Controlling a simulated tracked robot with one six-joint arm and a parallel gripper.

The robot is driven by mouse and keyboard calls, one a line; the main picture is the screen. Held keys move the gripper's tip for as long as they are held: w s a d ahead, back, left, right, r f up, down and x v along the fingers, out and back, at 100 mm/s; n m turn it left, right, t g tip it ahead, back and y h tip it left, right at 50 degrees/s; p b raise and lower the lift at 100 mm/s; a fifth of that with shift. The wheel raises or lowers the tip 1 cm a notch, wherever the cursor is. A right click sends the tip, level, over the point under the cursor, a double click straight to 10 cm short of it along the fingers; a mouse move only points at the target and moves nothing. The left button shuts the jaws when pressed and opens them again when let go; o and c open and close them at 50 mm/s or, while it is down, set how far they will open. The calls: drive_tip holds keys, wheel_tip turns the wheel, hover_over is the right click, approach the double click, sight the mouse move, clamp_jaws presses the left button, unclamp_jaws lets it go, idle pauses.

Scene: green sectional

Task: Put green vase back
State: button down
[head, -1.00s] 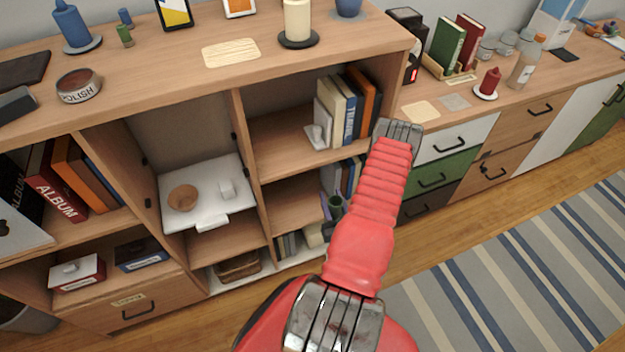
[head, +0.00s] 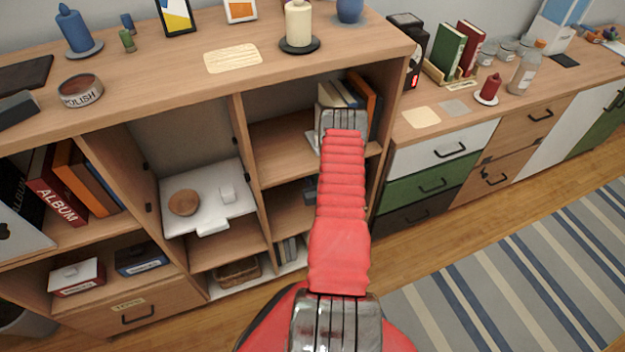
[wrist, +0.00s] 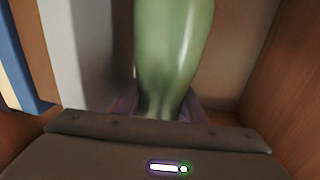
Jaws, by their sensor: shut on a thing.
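The green vase (wrist: 172,45) stands tall in the middle of the wrist view, its narrow lower part between the purple fingers of my gripper (wrist: 162,106). My gripper is shut on it. The vase's top is cut off by the frame edge, and its base is hidden behind the gripper body.
In the wrist view, a wooden wall (wrist: 285,70) is close on the right, and a blue book-like edge (wrist: 18,60) and pale panel (wrist: 62,50) are on the left. A candle (head: 299,22) stands on top.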

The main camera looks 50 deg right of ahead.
drive_tip(key=shift+w+d+f, duration=0.1)
drive_tip(key=shift+f, duration=1.4)
drive_tip(key=shift+w+d+f, duration=0.1)
drive_tip(key=shift+w+f, duration=0.05)
drive_tip(key=shift+f, duration=1.8)
drive_tip(key=c, duration=1.2)
unclamp_jaws()
drive_tip(key=shift+f, duration=0.1)
drive_tip(key=shift+o, duration=0.2)
